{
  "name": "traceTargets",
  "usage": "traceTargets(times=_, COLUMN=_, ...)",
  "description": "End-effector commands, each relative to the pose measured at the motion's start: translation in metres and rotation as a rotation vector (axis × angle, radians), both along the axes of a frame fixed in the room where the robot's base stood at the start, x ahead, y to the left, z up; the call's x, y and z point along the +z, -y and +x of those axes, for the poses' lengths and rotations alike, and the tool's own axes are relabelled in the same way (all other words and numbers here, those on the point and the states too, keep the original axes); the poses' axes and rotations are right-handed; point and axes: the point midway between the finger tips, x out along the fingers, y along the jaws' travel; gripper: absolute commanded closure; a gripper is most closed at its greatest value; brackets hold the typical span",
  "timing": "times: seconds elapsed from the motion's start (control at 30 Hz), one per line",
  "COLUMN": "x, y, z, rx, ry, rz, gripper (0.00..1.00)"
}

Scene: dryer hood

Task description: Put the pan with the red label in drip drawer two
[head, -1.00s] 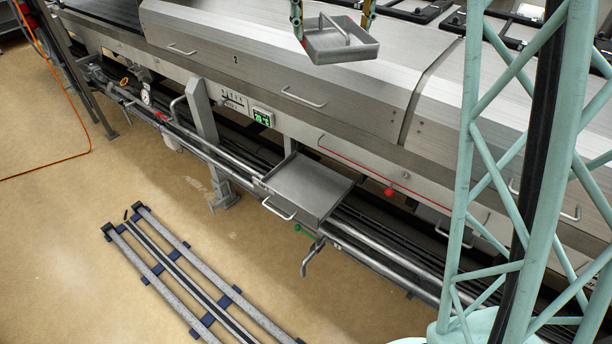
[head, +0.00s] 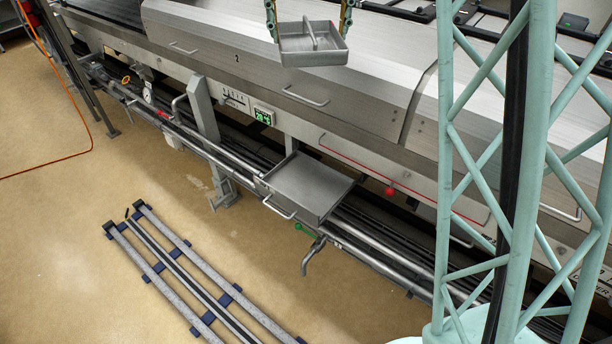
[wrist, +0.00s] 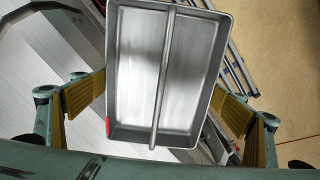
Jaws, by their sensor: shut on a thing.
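The pan (head: 313,52) is a shallow grey metal tray with a bar across its middle. The wrist view shows the empty inside of the pan (wrist: 140,75) and a red label (wrist: 107,127) near its lower left corner. My gripper (head: 308,18) has a finger at each side of the pan, and the yellow finger pads flank its walls in the wrist view. The pan hangs in the air in front of the hood, above the open drawer. That drip drawer (head: 305,190) is pulled out, looks empty, and has a front handle (head: 278,208). I read no number on it.
The hood panel (head: 230,80) bears a "2" and handles.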

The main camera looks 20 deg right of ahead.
Motion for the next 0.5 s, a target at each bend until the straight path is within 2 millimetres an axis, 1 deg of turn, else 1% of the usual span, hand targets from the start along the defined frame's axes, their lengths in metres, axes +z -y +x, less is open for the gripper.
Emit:
traceTargets(times=0.03, x=-0.004, y=-0.014, z=0.005, rx=-0.019, ry=-0.001, rz=0.0, gripper=0.23)
traceTargets(times=0.33, x=-0.025, y=-0.098, z=0.033, rx=-0.196, ry=0.0, rz=0.0, gripper=0.23)
traceTargets(times=0.4, x=-0.032, y=-0.115, z=0.038, rx=-0.244, ry=-0.002, rz=0.0, gripper=0.23)
traceTargets(times=0.5, x=-0.044, y=-0.13, z=0.044, rx=-0.324, ry=-0.001, rz=-0.001, gripper=0.23)
